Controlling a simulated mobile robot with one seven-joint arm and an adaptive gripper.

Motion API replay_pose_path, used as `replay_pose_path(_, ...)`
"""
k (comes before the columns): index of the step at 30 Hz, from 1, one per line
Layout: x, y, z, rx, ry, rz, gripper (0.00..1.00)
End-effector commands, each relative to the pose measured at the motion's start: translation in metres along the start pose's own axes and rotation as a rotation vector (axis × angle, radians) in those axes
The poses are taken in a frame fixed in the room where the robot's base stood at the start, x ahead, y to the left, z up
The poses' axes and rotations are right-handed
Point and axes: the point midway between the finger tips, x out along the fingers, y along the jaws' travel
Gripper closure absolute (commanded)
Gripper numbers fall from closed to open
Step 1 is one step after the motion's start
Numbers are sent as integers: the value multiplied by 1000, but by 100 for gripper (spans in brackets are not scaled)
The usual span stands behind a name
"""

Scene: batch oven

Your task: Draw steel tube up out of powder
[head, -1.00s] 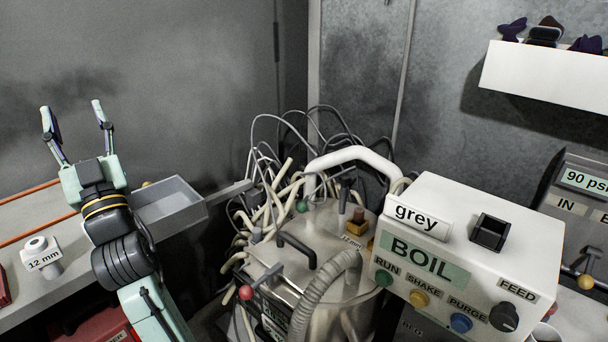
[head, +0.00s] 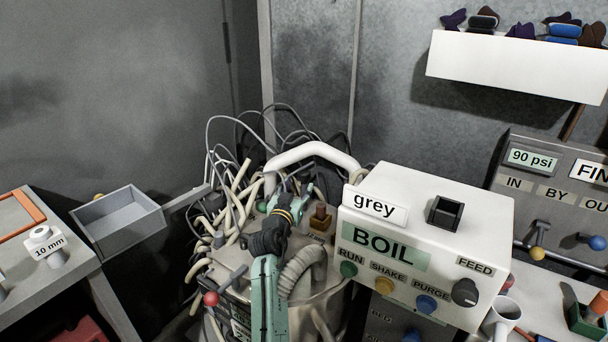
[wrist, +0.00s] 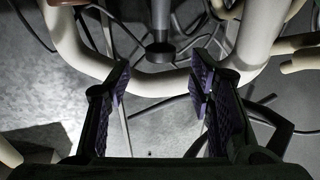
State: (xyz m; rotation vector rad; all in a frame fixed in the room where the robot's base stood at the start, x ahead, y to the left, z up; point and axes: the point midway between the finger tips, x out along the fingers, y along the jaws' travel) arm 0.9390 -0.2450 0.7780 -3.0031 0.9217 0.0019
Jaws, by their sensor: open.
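My gripper (head: 288,185) is over the lid of the round steel vessel (head: 335,300), behind the white BOIL box, with its fingers apart and nothing between them. In the wrist view the two purple-padded fingers (wrist: 163,85) stand wide open. A slim grey upright tube (wrist: 161,18) with a dark round collar at its end shows ahead of the gap, apart from the fingers; I cannot tell whether it is the steel tube. A thick white curved pipe (wrist: 150,82) crosses behind the fingertips. No powder is visible. My arm hides much of the lid in the head view.
The BOIL box (head: 425,240) stands close on the right. A ribbed hose (head: 300,268) and tangled cables (head: 230,165) crowd the vessel. A red-knobbed lever (head: 211,298) juts out at the left. A grey open tray (head: 118,222) is farther left.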

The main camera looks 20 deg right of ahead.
Motion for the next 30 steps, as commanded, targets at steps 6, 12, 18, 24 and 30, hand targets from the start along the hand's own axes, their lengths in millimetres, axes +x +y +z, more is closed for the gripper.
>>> replay_pose_path(6, 42, 0, -3, -1, 0, 2, 52)
replay_pose_path(12, 68, 0, -2, -1, 1, 0, 52)
replay_pose_path(18, 79, -1, -1, 0, 2, -1, 52)
replay_pose_path(24, 80, -1, -1, 0, 1, -2, 52)
replay_pose_path(30, 80, -1, -1, 0, 1, -2, 60)
